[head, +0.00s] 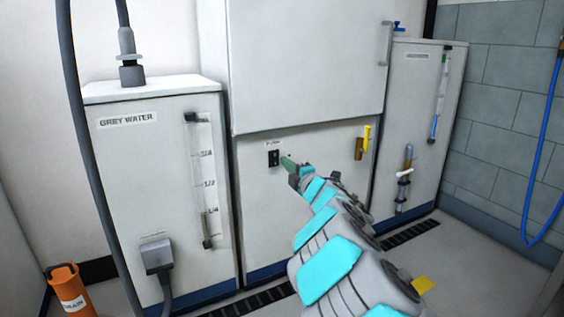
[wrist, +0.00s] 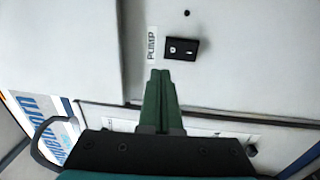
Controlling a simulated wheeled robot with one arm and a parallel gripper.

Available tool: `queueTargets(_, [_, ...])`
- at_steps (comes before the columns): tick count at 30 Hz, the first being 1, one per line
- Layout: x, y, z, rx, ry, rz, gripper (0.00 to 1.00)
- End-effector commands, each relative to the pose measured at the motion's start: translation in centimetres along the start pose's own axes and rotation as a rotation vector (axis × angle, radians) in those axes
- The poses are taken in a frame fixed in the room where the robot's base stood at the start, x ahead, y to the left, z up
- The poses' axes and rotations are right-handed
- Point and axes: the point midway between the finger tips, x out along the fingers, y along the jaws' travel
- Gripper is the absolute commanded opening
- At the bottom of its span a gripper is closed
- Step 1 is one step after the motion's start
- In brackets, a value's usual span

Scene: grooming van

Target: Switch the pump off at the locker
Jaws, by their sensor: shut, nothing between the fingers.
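The pump switch (head: 274,158) is a small black rocker on the lower white panel of the middle locker (head: 262,205). Which way the rocker is set is unclear.
A GREY WATER tank (head: 150,190) with a gauge stands left of the locker. A yellow-handled valve (head: 363,143) is on the locker's right. Another tank cabinet (head: 420,110) stands further right. An orange DRAIN canister (head: 70,290) and dark hose are at left; a blue hose (head: 540,160) hangs right.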

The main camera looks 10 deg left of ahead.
Motion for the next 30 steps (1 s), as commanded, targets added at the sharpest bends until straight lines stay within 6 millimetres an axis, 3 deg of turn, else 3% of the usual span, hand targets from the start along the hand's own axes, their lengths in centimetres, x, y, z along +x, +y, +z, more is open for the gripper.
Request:
queueTargets(9, [-4.2, 0.9, 0.0, -0.003, -0.004, -0.002, 0.0])
queueTargets(15, [-5.9, 1.4, -0.1, -0.002, 0.001, 0.001, 0.0])
queueTargets(30, [-6.4, 1.5, 0.1, 0.001, -0.004, 0.001, 0.0])
